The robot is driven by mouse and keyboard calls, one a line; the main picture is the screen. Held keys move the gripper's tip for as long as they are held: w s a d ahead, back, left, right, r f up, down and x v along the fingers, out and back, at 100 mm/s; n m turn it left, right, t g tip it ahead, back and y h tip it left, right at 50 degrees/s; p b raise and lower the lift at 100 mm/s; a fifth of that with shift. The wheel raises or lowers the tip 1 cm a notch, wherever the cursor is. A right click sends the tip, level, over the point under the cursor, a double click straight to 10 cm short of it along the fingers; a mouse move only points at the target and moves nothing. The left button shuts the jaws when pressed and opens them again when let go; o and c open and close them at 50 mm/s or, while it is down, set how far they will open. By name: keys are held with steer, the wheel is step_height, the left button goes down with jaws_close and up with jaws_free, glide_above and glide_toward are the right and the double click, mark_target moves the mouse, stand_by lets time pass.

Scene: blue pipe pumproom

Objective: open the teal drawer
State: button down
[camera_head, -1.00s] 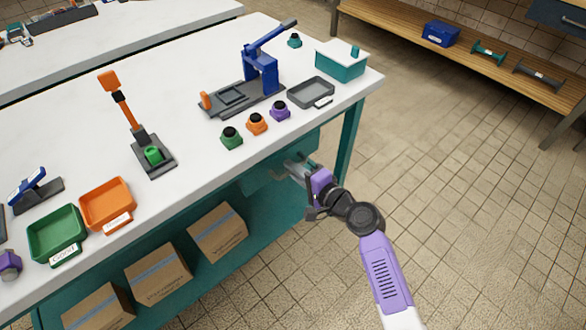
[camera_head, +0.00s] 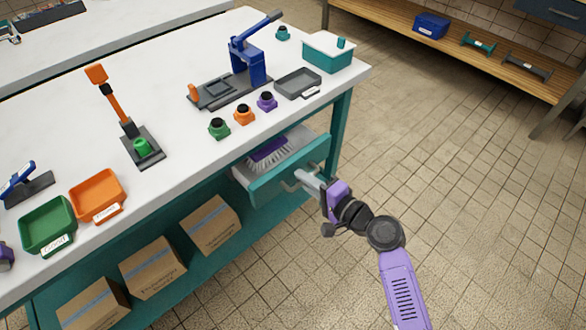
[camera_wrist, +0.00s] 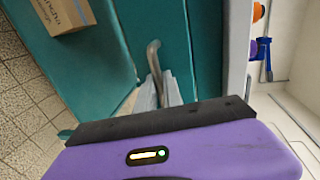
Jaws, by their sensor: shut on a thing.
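The teal drawer (camera_head: 290,176) under the near side of the white workbench is pulled partly out. A purple-backed brush (camera_head: 268,154) with pale bristles lies inside it. My gripper (camera_head: 304,182) is shut on the drawer's grey bar handle (camera_head: 289,186). In the wrist view the fingers (camera_wrist: 160,92) close around the handle (camera_wrist: 153,55), in front of the teal drawer front (camera_wrist: 160,22). The fingers partly cover the handle, and the far part of the drawer's inside is hidden under the bench top.
Cardboard boxes (camera_head: 210,225) stand on the teal shelf below, left of the drawer. On the white bench top (camera_head: 190,150) are green, orange and purple knobbed pieces, a grey tray (camera_head: 298,84) and a blue press (camera_head: 248,60). The tiled floor (camera_head: 440,150) to the right is clear.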

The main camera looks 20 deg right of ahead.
steer(key=f+v, duration=0.2)
steer(key=v, duration=0.8)
steer(key=shift+s+b, duration=0.3)
steer(key=shift+d+f, duration=0.1)
steer(key=c, duration=1.8)
jaws_free()
steer(key=shift+o, duration=0.2)
steer(key=v, duration=0.7)
steer(key=shift+s, duration=0.35)
steer(key=shift+d, duration=0.15)
